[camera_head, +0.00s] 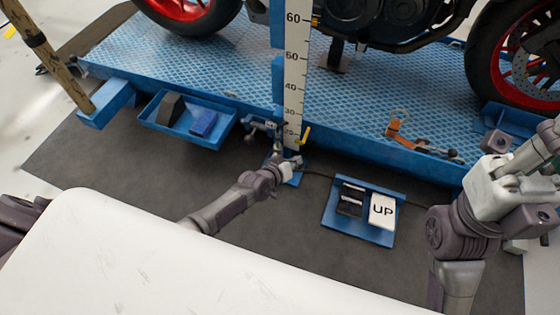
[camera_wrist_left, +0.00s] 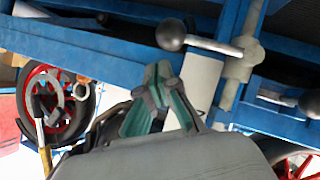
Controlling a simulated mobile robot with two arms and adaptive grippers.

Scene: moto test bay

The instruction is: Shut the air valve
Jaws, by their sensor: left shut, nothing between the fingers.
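A small yellow lever (camera_head: 303,135) stands beside the height scale at the lift's front edge. It looks like the air valve's handle, but I cannot be sure. My left gripper (camera_head: 284,160) is just below and left of it, too small there to show contact. In the left wrist view, my left gripper's green-padded fingers (camera_wrist_left: 158,88) are shut with nothing between them. A lever with a dark ball knob (camera_wrist_left: 171,35) lies just beyond the fingertips, joined to a grey fitting (camera_wrist_left: 243,58). A yellow handle (camera_wrist_left: 44,145) shows at the left. My right gripper is not visible.
The blue lift platform (camera_head: 235,75) carries a motorcycle (camera_head: 385,20). A blue tray (camera_head: 215,140) hangs from its front edge. A blue pedal plate (camera_head: 378,235) with an "UP" pad (camera_head: 383,211) lies on the floor.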

